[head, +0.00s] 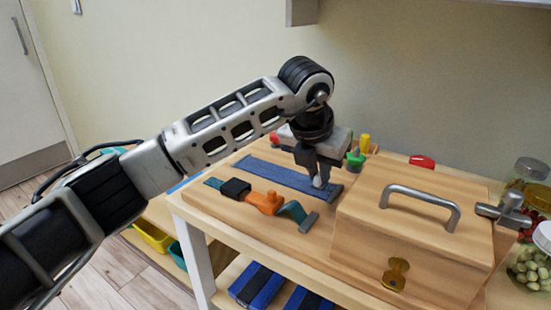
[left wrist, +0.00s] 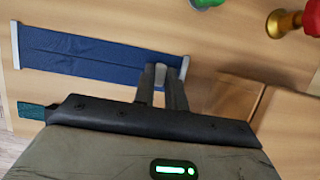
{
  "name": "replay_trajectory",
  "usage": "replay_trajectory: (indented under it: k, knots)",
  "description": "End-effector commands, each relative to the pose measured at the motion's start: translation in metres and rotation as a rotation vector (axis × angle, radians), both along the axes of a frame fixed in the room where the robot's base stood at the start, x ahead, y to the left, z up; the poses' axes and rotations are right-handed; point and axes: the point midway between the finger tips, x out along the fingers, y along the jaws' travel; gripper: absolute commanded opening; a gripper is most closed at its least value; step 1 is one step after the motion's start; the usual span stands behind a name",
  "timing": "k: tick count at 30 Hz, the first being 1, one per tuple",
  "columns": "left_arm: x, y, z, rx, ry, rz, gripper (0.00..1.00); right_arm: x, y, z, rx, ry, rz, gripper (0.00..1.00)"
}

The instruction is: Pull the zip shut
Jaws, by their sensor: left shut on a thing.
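The zip is a blue fabric strip (head: 280,174) lying on a wooden board, with a pale bar at each end. In the left wrist view the strip (left wrist: 85,50) shows a dark seam along its length, with no visible gap. My left gripper (head: 318,180) points down at the strip's right end. In the left wrist view its fingers (left wrist: 160,82) are close together beside the right end bar, shut on a small grey piece, which looks like the zip pull. The fingers hide most of the pull. My right gripper is not in view.
A strap with an orange buckle (head: 265,202) lies in front of the zip. A wooden box (head: 400,245) with a metal handle (head: 420,199) stands close to the right. Green (head: 355,159) and yellow (head: 364,142) pieces stand behind. Glass jars (head: 530,265) are at the far right.

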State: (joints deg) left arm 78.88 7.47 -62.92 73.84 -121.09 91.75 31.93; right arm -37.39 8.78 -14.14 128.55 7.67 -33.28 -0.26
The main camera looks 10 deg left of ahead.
Motion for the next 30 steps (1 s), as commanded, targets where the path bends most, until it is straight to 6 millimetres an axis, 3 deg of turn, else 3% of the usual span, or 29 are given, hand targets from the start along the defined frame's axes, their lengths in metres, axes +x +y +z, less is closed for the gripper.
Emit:
replay_trajectory:
  k: [5, 14, 15, 17, 26, 30]
  knots:
    - [-0.008, -0.014, 0.002, 0.003, -0.004, 0.002, 0.0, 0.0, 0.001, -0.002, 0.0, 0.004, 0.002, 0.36]
    - [-0.009, -0.017, 0.002, -0.002, -0.003, 0.001, 0.0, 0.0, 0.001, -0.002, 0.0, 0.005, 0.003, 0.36]
    - [-0.009, -0.017, 0.002, -0.003, -0.003, 0.001, 0.21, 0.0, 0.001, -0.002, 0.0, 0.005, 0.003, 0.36]
    - [-0.009, -0.017, 0.002, -0.002, -0.003, 0.001, 0.35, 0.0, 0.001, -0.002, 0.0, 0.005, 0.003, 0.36]
    - [-0.009, -0.015, 0.002, 0.002, -0.003, 0.003, 0.35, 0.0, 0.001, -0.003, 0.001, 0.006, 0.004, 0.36]
    - [-0.013, -0.013, 0.015, 0.001, -0.005, 0.002, 0.35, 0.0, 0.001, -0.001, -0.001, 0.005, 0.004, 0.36]
